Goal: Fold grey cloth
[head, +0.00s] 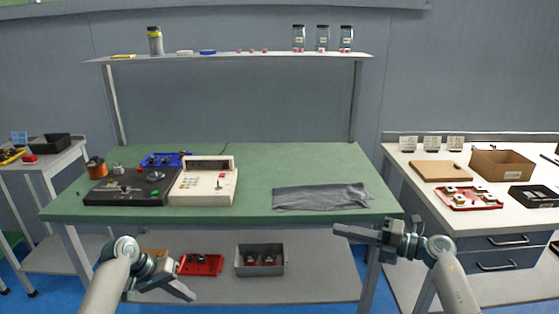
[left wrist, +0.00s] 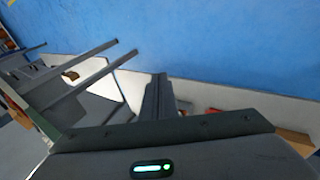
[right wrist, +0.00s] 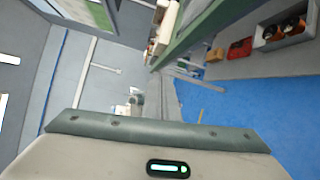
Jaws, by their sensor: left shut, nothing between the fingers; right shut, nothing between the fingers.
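The grey cloth (head: 320,196) lies flat on the right front part of the green bench top (head: 255,163). It is a wide, low strip with a slightly wrinkled surface, and its front edge is close to the bench's front edge. My left gripper (head: 190,296) is shut and empty, in front of and below the bench top at the left. It also shows in the left wrist view (left wrist: 158,90). My right gripper (head: 340,230) is shut and empty, just in front of the bench edge below the cloth, not touching it.
A coil winder (head: 130,187) and a cream control box (head: 203,182) stand on the bench's left half. A shelf (head: 230,57) with jars is above. A grey bin (head: 260,260) and a red tray (head: 200,264) sit below. The bench is clear behind the cloth.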

